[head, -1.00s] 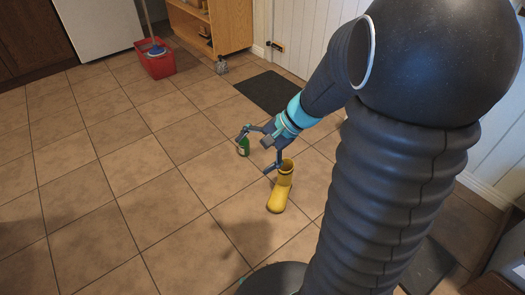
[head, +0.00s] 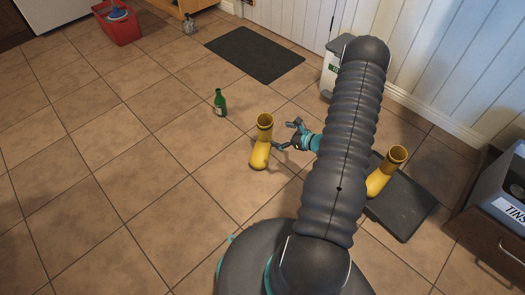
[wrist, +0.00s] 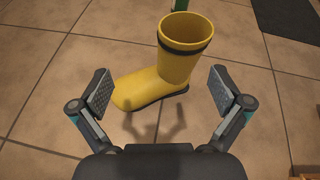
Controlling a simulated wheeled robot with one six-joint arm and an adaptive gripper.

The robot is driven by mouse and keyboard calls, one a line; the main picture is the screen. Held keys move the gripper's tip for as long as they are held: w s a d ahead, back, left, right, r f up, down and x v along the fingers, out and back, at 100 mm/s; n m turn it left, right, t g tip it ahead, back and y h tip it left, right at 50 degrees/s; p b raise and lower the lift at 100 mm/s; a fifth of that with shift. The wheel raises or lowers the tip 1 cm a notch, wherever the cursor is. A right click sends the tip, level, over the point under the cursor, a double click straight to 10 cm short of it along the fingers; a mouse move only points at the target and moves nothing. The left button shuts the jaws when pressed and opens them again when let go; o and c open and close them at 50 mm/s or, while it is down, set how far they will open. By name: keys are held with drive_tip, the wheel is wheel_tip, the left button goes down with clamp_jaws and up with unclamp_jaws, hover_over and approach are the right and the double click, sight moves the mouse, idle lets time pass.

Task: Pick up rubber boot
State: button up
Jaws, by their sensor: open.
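A yellow rubber boot (head: 262,142) stands upright on the tiled floor, left of my gripper (head: 286,134) in the head view. In the wrist view the same boot (wrist: 168,70) shows just ahead of and between the open fingers of my gripper (wrist: 157,88), its toe to the left and its dark-banded opening up. The fingers look apart from it and hold nothing.
A green bottle (head: 220,102) stands behind and left of the near boot. The left floor is clear.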

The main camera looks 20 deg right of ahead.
drive_tip(key=m+h, duration=0.2)
approach(270, 135)
drive_tip(key=shift+t, duration=0.3)
drive_tip(key=x, duration=0.4)
drive_tip(key=b+x, duration=0.1)
drive_tip(key=x, duration=0.2)
drive_tip(key=shift+w+a+f, duration=0.15)
drive_tip(key=shift+a+f, duration=0.2)
drive_tip(key=x, duration=0.4)
drive_tip(key=shift+d+f+b, duration=0.2)
drive_tip(key=shift+d+b, duration=0.1)
drive_tip(key=shift+w+a+f, duration=0.2)
drive_tip(key=shift+w, duration=0.3)
drive_tip(key=c, duration=1.7)
drive_tip(key=shift+c, duration=0.8)
drive_tip(key=shift+r, duration=0.15)
